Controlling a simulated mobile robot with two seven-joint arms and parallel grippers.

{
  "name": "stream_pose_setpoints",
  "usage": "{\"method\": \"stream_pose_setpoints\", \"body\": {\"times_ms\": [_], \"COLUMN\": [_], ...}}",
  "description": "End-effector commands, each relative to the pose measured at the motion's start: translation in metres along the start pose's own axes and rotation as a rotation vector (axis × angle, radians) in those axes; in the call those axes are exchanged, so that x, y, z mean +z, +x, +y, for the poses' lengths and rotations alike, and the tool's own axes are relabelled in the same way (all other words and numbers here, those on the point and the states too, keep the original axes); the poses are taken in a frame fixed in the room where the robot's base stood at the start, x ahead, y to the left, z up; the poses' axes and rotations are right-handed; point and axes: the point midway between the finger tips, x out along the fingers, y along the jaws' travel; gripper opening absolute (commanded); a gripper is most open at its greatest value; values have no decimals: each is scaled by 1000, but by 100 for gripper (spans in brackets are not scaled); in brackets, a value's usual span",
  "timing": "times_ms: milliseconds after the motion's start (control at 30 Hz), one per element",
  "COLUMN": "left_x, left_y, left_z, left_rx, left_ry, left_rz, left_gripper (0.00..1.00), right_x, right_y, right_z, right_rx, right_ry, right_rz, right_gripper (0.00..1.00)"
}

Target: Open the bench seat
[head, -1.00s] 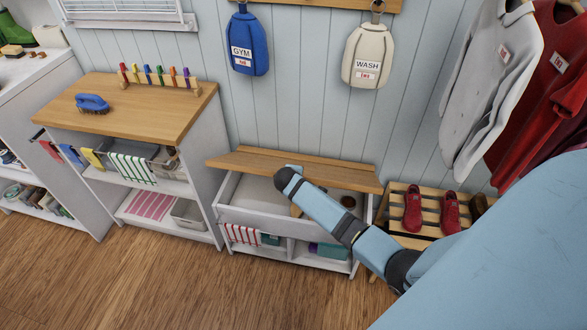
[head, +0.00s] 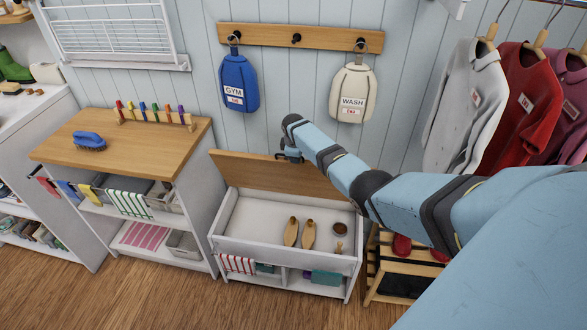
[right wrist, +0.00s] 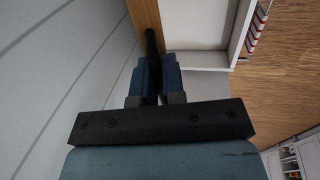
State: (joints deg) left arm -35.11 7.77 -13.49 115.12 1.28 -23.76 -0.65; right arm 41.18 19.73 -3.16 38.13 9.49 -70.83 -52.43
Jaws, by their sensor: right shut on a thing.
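The bench (head: 278,248) is a white box with a wooden seat (head: 248,173) hinged at the back by the wall. The seat stands raised and steeply tilted, and the compartment below is open to view. My right gripper (head: 290,156) is at the seat's upper edge. In the right wrist view the right gripper (right wrist: 157,82) is shut on a dark bar (right wrist: 151,42) beside the wooden seat (right wrist: 143,16). The fingers partly hide the bar. My left gripper is not in view.
Inside the bench lie two wooden shoe-shaped pieces (head: 300,234) and a round brown tin (head: 340,228). Blue GYM (head: 238,84) and white WASH (head: 352,92) bags hang above. A cabinet (head: 112,150) stands left, a shoe rack (head: 388,285) right. The floor in front is clear.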

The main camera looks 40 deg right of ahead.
Motion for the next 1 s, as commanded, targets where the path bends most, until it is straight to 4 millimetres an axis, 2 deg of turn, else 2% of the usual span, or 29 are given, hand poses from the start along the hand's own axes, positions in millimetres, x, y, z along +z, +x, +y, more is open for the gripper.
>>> {"method": "stream_pose_setpoints", "body": {"times_ms": [200,633,667,733,1000], "left_x": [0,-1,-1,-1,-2], "left_y": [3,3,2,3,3], "left_z": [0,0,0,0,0], "left_rx": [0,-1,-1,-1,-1], "left_ry": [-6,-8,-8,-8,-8], "left_rz": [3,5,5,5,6], "left_gripper": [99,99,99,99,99], "right_x": [0,-1,0,0,0], "right_y": [-2,-2,-2,-2,-2], "right_z": [13,14,14,14,13], "right_rx": [5,5,5,5,3], "right_ry": [0,-1,-1,-1,-1], "right_rz": [2,2,1,1,0], "right_gripper": [0,0,17,33,35]}}
